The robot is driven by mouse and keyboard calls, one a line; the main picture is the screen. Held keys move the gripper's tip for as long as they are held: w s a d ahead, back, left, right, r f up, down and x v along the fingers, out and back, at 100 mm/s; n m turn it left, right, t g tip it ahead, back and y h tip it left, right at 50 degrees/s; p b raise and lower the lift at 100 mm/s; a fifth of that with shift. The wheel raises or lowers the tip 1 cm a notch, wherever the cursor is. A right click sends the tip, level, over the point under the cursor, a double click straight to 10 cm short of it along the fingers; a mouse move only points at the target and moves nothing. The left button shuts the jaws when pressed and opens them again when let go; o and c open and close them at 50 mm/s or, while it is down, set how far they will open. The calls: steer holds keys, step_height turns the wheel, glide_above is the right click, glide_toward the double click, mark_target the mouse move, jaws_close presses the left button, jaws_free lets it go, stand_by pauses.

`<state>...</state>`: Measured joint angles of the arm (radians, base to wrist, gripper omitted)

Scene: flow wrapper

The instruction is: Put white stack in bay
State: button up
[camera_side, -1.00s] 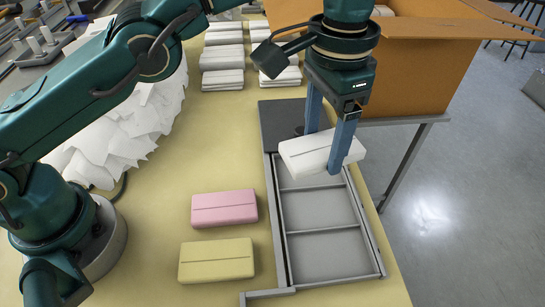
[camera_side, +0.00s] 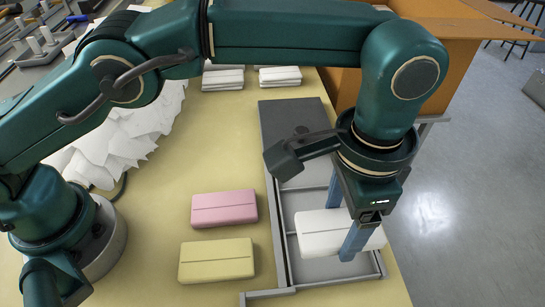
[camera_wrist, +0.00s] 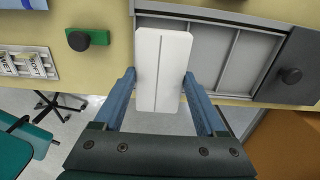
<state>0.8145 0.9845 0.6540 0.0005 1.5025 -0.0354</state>
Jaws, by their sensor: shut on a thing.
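My gripper (camera_side: 343,230) is shut on the white stack (camera_side: 312,236), with one finger on each long side. The stack is a pale block with a line along its top; it also shows between the fingers in the wrist view (camera_wrist: 163,65). It is held about level over the near end of the grey divided tray (camera_side: 277,232), and overlaps the tray's right rim in the side view. I cannot tell how high above the floor of the near bay it is. The stack and gripper hide part of the tray, including the far finger's tip.
A pink stack (camera_side: 224,208) and a yellow stack (camera_side: 216,261) lie left of the tray. A dark plate (camera_side: 285,118) covers the tray's far end. More white stacks (camera_side: 280,76) and a cardboard box (camera_side: 455,60) stand behind. The table edge is close on the right.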

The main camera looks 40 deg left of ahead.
steer(key=shift+s+f, duration=0.1)
steer(key=shift+f, duration=1.85)
steer(key=shift+f, duration=0.3)
steer(key=shift+f, duration=0.4)
steer(key=shift+f, duration=0.35)
steer(key=shift+f, duration=0.3)
